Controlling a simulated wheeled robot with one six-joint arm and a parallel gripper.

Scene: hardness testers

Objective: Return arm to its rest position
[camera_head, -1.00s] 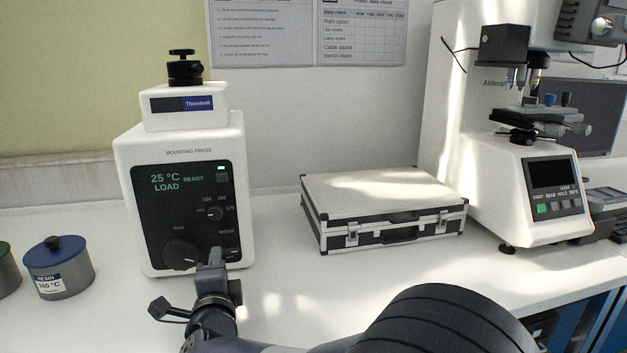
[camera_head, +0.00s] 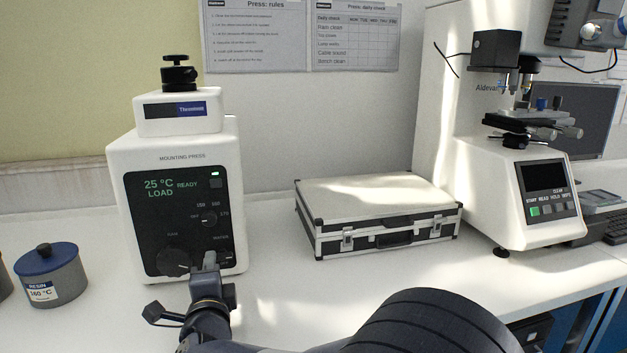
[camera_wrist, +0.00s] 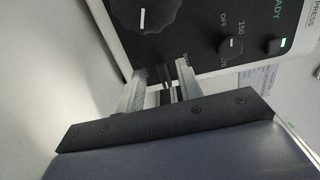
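My gripper (camera_head: 209,262) is in front of the lower right of the white mounting press (camera_head: 118,160), close to its black control panel. In the wrist view my gripper (camera_wrist: 160,82) shows two pale fingers standing apart. A small dark lever-like part (camera_wrist: 167,76) shows in the gap between them, near the panel's lower edge. I cannot tell whether the fingers touch it. My arm reaches up from the bottom of the head view, and its upper links are bent close to the camera. The press display reads 25 °C, READY and LOAD.
A resin jar (camera_head: 62,285) with a blue lid stands left of the press. A closed silver-and-black case (camera_head: 375,200) lies to its right, and a hardness tester (camera_head: 480,200) stands farther right. Some bare white bench lies in front of the case.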

